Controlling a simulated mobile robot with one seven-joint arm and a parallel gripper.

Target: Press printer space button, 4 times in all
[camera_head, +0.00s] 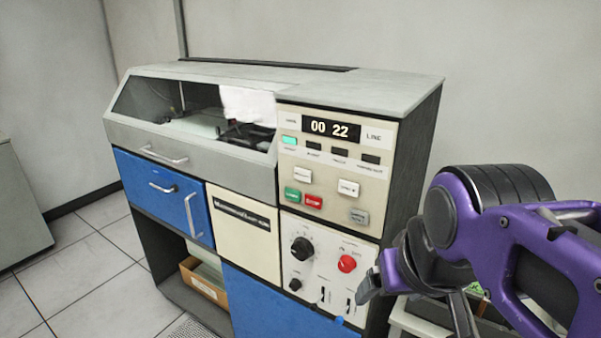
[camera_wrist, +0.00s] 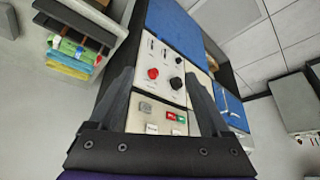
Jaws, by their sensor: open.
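The printer (camera_head: 360,80) is a grey and blue cabinet with a cream control panel on its right front. The panel has two white buttons, one at upper left (camera_head: 303,175) and one at right (camera_head: 348,188). It also has a green button (camera_head: 292,195), a red button (camera_head: 313,202) and a grey button (camera_head: 359,216). The lettering is too small to tell surely which is the space button. My gripper (camera_head: 415,299) is open and empty, right of the panel and apart from it. In the wrist view the buttons, including the grey one (camera_wrist: 145,107), show between my gripper's fingers (camera_wrist: 158,84).
Below the buttons is a white panel with a black knob (camera_head: 302,248) and a red knob (camera_head: 347,263). The display (camera_head: 331,129) reads 00 22. A shelf with colourful packs (camera_wrist: 72,55) stands beside the printer. Open tiled floor (camera_head: 95,270) lies at left.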

